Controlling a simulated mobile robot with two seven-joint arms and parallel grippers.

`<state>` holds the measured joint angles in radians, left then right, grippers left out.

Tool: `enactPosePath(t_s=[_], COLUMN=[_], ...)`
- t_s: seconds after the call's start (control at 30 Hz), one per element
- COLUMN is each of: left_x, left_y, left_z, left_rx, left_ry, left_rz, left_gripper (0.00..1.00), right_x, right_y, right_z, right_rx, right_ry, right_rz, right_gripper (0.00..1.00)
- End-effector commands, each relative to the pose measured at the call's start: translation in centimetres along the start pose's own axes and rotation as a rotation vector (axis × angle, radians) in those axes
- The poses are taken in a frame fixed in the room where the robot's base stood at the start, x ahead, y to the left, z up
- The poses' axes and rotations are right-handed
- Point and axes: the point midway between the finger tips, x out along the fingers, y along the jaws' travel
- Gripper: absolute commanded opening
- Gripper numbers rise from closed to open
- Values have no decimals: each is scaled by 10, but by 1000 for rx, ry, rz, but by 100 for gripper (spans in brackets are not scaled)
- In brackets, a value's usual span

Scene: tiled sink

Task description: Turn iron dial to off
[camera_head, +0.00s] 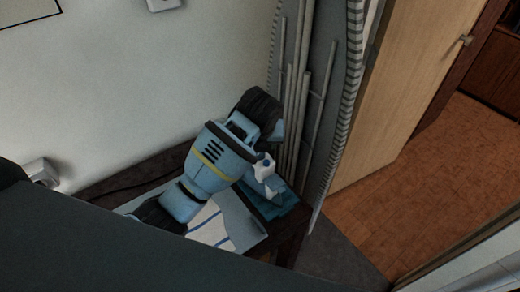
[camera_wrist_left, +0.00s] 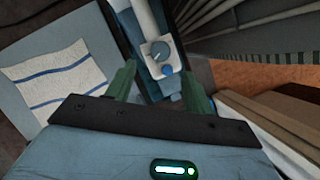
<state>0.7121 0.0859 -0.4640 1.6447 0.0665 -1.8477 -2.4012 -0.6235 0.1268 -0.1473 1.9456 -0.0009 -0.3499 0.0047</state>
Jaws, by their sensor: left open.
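In the left wrist view a pale panel on the iron carries a round grey dial (camera_wrist_left: 160,50) with a line on it. My left gripper (camera_wrist_left: 159,70) is open and empty. Its two greenish fingers stand on either side of the panel, and I cannot tell whether they touch it. In the head view my blue left arm covers much of this spot. My right gripper is not in view.
A pale board with a white, blue-striped cloth (camera_head: 208,228) lies left of the iron on a dark table (camera_head: 292,230). Grey upright rods (camera_head: 298,125) stand close behind. A wooden door (camera_head: 410,90) and open brown floor (camera_head: 440,190) are to the right.

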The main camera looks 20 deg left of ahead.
Motion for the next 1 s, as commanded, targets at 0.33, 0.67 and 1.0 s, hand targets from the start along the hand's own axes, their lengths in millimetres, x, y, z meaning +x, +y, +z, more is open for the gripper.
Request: enactPosePath(t_s=[0.33,0.67,1.0], left_x=[50,65,65], left_y=[0,0,0], left_z=[-1,0,0], left_rx=[-2,-1,-1], left_ry=[3,0,0], left_rz=[1,0,0], left_gripper=[53,53,29], right_x=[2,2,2], right_y=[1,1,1], right_z=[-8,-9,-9], right_rx=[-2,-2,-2], right_ry=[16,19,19], right_rz=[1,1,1], right_gripper=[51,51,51])
